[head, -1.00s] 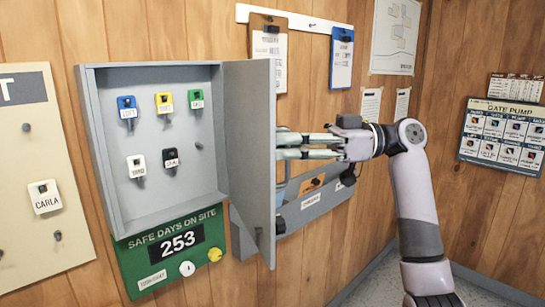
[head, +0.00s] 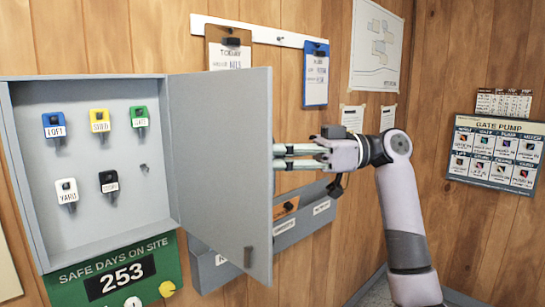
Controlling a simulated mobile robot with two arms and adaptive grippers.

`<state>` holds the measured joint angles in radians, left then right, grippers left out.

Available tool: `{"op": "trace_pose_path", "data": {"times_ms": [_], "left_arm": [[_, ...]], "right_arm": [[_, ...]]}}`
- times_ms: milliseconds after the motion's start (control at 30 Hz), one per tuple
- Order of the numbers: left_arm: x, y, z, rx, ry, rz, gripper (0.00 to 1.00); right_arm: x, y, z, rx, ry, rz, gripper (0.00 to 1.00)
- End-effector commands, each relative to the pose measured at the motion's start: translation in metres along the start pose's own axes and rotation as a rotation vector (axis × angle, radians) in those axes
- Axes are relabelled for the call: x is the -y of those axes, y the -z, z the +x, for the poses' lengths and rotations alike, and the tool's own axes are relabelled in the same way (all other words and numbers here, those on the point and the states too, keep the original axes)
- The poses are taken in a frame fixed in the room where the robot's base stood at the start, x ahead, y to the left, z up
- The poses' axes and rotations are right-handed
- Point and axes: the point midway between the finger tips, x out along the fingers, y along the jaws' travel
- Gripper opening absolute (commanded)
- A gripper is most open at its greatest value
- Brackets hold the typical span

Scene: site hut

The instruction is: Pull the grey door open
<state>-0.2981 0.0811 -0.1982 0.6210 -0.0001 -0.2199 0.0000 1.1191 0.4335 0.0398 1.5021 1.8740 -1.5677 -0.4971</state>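The grey door (head: 222,170) belongs to a grey wall cabinet (head: 20,165) in the head view. It stands swung wide out to the right of its hinge side, with its inner face showing and a small dark latch piece (head: 248,256) low near its free edge. My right gripper (head: 285,156) is at the door's free edge, its fingers reaching in from the right behind the door. The fingertips are hidden by the door, so I cannot tell how far apart they are or whether they touch it. My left gripper is not in view.
Several key tags, such as the blue one (head: 54,126), hang inside the cabinet. A green safe-days sign (head: 70,294) is below. Clipboards (head: 316,72) and a grey wall tray (head: 288,238) are on the wall behind the door. A gate pump board (head: 494,153) hangs at right.

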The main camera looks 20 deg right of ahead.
Motion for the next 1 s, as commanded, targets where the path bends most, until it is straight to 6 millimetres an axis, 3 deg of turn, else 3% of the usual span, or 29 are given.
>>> {"op": "trace_pose_path", "data": {"times_ms": [200,233,533,833,1000], "left_arm": [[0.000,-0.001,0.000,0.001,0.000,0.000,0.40],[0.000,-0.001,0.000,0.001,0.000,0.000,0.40],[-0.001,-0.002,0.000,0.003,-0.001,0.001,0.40],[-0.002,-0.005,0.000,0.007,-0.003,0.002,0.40],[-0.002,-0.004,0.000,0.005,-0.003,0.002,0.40]], "right_arm": [[0.000,0.002,-0.001,-0.003,-0.001,0.001,0.00],[0.000,0.002,-0.001,-0.004,-0.001,0.001,0.09],[0.000,0.002,0.000,-0.003,0.000,-0.001,0.28],[0.000,0.001,-0.001,-0.002,0.000,-0.001,0.28],[-0.001,0.001,-0.018,-0.003,-0.003,0.000,0.28]]}}
